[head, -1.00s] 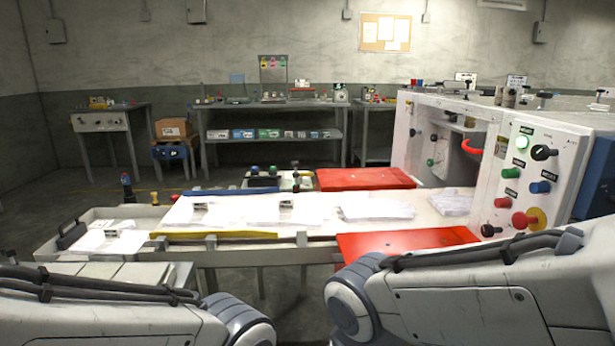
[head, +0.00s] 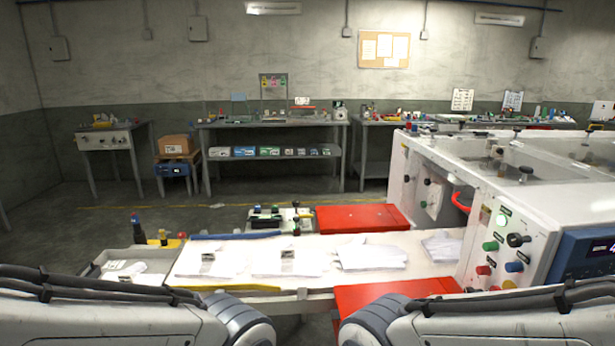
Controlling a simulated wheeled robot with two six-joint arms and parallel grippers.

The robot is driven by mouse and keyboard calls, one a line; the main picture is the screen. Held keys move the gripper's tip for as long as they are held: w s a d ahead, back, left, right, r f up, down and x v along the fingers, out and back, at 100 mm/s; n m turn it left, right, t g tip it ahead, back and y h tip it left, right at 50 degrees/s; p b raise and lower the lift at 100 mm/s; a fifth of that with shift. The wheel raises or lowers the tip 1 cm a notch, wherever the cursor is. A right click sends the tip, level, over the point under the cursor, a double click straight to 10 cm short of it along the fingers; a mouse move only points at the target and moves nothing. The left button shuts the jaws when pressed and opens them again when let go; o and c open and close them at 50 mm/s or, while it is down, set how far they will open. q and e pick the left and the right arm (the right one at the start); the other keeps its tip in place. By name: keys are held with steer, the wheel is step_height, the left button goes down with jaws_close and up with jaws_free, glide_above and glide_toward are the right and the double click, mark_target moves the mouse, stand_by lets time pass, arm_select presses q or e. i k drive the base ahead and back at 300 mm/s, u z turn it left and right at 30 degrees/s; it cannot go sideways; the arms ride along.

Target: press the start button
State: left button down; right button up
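The control panel on the end of the white machine (head: 540,200) faces me at the right. A green button (head: 490,246) sits on its left part, with a small label too blurred to read. A glowing pale green lamp (head: 501,220) is above it and a black knob (head: 517,240) beside it. A blue button (head: 514,267) and a red button (head: 483,270) are lower. A red knob (head: 494,288) on a yellow plate is partly hidden by my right arm. Both my arms show only as links along the bottom edge; neither gripper is in view, and nothing of mine touches the panel.
A white conveyor (head: 330,237) with several stacks of film gloves or sheets leads into the machine. Red covers (head: 362,217) flank it on the far and near sides. A blue display panel (head: 590,255) is at the far right. Workbenches (head: 275,122) line the back wall.

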mark_target(489, 246)
steer(key=z, duration=1.1)
